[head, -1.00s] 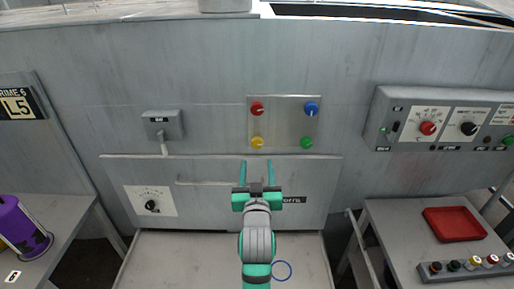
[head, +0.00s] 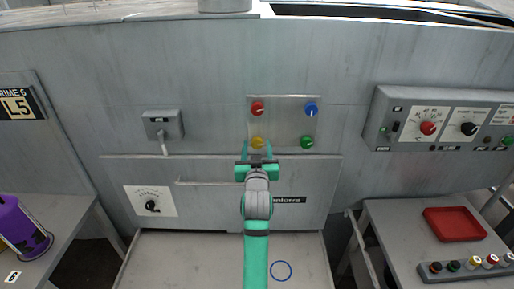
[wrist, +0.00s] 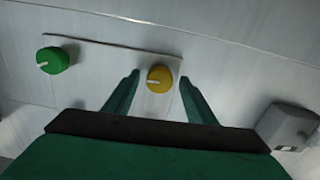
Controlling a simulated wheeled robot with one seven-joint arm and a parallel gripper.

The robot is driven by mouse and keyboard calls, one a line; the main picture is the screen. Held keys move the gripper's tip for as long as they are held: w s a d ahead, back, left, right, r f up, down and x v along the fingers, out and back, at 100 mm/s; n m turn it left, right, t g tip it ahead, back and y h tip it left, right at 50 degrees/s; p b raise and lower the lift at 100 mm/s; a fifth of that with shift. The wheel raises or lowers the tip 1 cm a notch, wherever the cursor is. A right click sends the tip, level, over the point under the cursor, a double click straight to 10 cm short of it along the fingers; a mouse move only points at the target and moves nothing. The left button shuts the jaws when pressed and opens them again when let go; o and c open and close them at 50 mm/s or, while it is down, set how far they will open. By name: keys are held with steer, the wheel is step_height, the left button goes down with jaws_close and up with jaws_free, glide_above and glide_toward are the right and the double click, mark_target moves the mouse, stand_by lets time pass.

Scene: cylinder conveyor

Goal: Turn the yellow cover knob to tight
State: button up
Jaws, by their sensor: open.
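The yellow knob (head: 257,142) sits at the lower left of a metal cover plate (head: 284,122) on the grey machine front. My gripper (head: 257,150) is open, with its fingers pointing at the plate and spread to either side of the yellow knob. In the wrist view the yellow knob (wrist: 160,79) shows between the two green fingertips, with a pale pointer line on its face. Neither finger visibly touches it. The red (head: 257,108), blue (head: 311,108) and green (head: 306,142) knobs fill the other corners of the plate.
A grey switch box (head: 162,124) with a lever is left of the plate. A drawer-like panel (head: 220,195) lies below it. A control box (head: 440,122) is on the right wall. A red tray (head: 455,224) lies on the right table, and a purple cylinder (head: 22,228) is at left.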

steer(key=shift+c, duration=0.4)
steer(key=c, duration=1)
steer(key=shift+o, duration=0.2)
steer(key=m, duration=0.3)
steer(key=shift+a+m, duration=0.1)
steer(key=shift+m, duration=0.2)
steer(key=m, duration=0.4)
steer(key=shift+f+m, duration=0.1)
steer(key=shift+m, duration=0.2)
steer(key=m, duration=0.8)
steer(key=shift+m, duration=0.6)
